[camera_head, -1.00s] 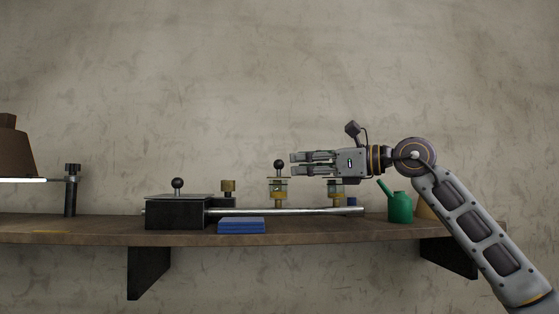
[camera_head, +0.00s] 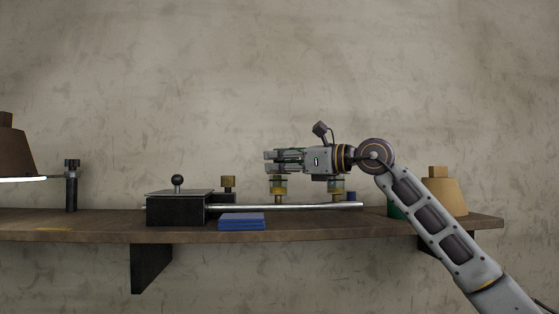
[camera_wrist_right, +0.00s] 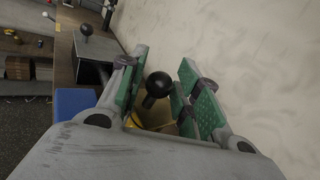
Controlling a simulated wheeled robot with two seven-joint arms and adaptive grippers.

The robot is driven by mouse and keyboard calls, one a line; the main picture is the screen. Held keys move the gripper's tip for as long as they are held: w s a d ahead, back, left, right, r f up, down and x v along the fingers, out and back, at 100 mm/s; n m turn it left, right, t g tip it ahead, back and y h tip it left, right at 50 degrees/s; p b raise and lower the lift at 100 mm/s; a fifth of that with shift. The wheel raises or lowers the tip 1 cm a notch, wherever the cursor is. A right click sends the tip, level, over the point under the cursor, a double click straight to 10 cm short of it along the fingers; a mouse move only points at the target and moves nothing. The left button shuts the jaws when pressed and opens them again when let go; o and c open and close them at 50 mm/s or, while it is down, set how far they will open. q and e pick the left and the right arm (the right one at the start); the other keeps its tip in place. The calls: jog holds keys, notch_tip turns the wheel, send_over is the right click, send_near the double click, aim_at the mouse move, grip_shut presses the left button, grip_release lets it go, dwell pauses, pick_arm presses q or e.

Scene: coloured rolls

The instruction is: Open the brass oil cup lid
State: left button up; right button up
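A brass oil cup (camera_head: 278,188) with a glass-like body stands on the steel bar. Its black ball knob (camera_wrist_right: 158,84) shows in the right wrist view, above a brass lid (camera_wrist_right: 155,115) that my gripper partly covers. My right gripper (camera_head: 272,160) is over this cup and hides the knob in the head view. In the right wrist view its green-padded fingers (camera_wrist_right: 160,87) are open on either side of the knob, with gaps visible. A second similar cup (camera_head: 336,188) stands to the right under the gripper's body. My left gripper is not in view.
A black box (camera_head: 178,210) with a ball-topped lid stands left on the shelf (camera_head: 90,227). A blue block (camera_head: 242,222) lies in front of the steel bar (camera_head: 310,206). A green can (camera_head: 395,210) is mostly hidden behind my right arm. A tan cone-shaped object (camera_head: 447,195) stands right.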

grip_shut()
jog(key=shift+w+r, duration=0.1)
jog(key=shift+r, duration=0.1)
jog(key=shift+w+r+m+g+h, duration=0.25)
jog(key=shift+m+g+h, duration=0.1)
jog(key=shift+m, duration=0.25)
jog(key=shift+w+r+m+g+h, duration=0.25)
jog(key=shift+m+h, duration=0.1)
jog(key=shift+m, duration=0.25)
jog(key=shift+w+r+m+g+h, duration=0.25)
jog(key=shift+w+m+g, duration=0.2)
jog(key=shift+m, duration=0.15)
jog(key=shift+w+r+m+g+h, duration=0.25)
jog(key=shift+w+m+g, duration=0.15)
jog(key=shift+m, duration=0.2)
grip_release()
jog(key=shift+f, duration=0.1)
